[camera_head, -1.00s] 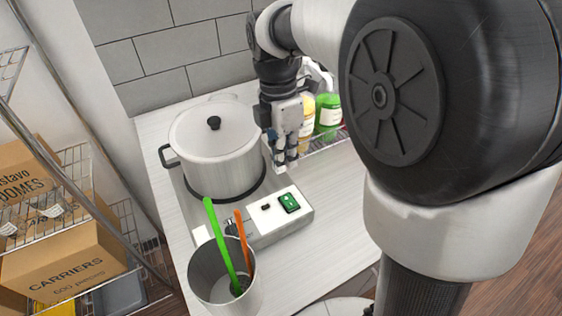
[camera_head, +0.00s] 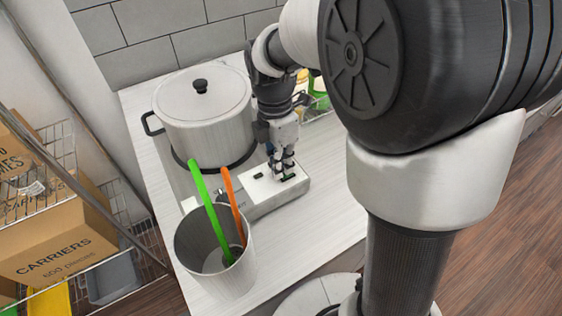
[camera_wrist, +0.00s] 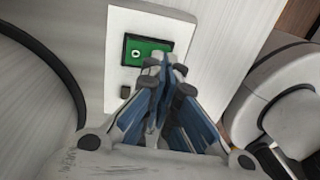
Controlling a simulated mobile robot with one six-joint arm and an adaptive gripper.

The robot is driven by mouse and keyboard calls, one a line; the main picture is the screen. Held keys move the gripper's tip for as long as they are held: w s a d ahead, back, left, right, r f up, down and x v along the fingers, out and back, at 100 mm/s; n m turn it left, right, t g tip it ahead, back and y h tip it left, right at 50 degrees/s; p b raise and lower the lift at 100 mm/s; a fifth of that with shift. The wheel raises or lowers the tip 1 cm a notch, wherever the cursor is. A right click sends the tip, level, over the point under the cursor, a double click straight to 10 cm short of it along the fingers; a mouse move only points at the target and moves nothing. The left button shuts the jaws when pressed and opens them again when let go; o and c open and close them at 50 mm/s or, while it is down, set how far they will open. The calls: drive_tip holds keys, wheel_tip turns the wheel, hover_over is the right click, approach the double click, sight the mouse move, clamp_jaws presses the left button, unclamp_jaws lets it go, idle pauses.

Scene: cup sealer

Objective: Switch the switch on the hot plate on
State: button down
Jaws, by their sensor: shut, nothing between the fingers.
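The hot plate (camera_head: 253,204) is a low white unit with a large lidded pot (camera_head: 203,115) on its burner. Its green switch (camera_wrist: 147,52) sits in a dark frame on the panel in the wrist view. In the head view the switch (camera_head: 291,179) is mostly hidden by my fingers. My gripper (camera_head: 282,172) is shut and empty, pointing down over the panel. In the wrist view my fingertips (camera_wrist: 164,62) overlap the lower right edge of the switch. I cannot tell whether they touch it. A small dark button (camera_wrist: 126,91) lies beside the switch.
A metal container (camera_head: 216,262) with a green and an orange utensil stands in front of the hot plate. Bottles (camera_head: 318,92) stand behind my arm. A wire rack with boxes (camera_head: 55,240) is at left. The counter right of the hot plate is clear.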

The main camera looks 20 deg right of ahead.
drive_tip(key=shift+s+f, duration=0.2)
drive_tip(key=shift+f, duration=0.2)
drive_tip(key=shift+w+p, duration=0.1)
drive_tip(key=shift+p, duration=0.3)
drive_tip(key=shift+w+a+r+p, duration=0.15)
drive_tip(key=shift+w+r+p, duration=0.1)
drive_tip(key=shift+w+p, duration=0.35)
drive_tip(key=shift+r, duration=0.3)
wheel_tip(320, 180, up, 13)
drive_tip(key=s+p, duration=0.1)
drive_tip(key=p, duration=0.5)
drive_tip(key=shift+s+d+r+p, duration=0.15)
drive_tip(key=shift+s+d+p, duration=0.1)
drive_tip(key=shift+s+p, duration=0.15)
